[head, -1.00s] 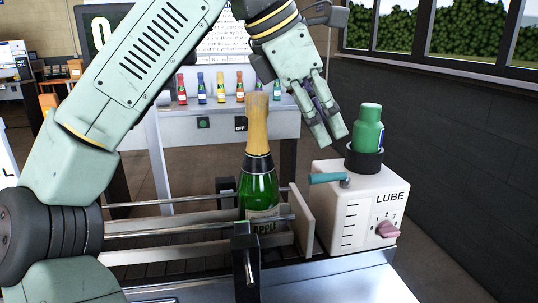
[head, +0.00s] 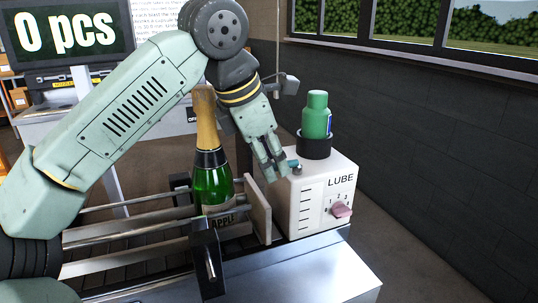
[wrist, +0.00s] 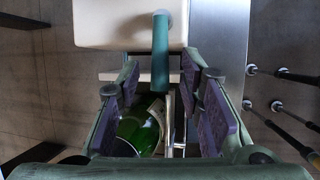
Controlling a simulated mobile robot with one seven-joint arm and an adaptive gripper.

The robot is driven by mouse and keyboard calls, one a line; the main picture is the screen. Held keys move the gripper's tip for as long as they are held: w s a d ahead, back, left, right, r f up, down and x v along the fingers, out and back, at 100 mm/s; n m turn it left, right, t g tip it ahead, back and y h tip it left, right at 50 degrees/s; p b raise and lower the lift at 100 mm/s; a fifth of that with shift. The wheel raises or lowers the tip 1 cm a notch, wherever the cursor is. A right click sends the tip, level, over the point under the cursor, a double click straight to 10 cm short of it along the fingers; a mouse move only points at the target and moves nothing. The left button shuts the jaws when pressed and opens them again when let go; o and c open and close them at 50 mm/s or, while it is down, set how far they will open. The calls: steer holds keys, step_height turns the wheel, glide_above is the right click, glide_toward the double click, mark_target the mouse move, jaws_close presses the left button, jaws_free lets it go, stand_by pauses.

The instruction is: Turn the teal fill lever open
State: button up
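The teal fill lever (head: 292,164) sticks out from the left upper side of the cream LUBE box (head: 322,215). Its pivot end stays in view in the head view, while my fingers hide the rest. In the wrist view the lever (wrist: 160,55) lies lengthwise between my fingertips, with a visible gap on each side. My gripper (head: 275,171) is open and points down at the lever; the wrist view shows its purple-padded fingers (wrist: 160,75) apart. I cannot tell the exact depth between fingers and lever.
A green bottle (head: 316,118) sits in a black ring on the box. A pink dial (head: 340,210) is on its front. A gold-necked champagne bottle (head: 212,182) stands between rails, left of a cream plate (head: 258,210) near my fingers. A "0 pcs" screen (head: 62,35) stands behind.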

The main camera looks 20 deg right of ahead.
steer(key=shift+c, duration=0.3)
jaws_close()
stand_by(0.6)
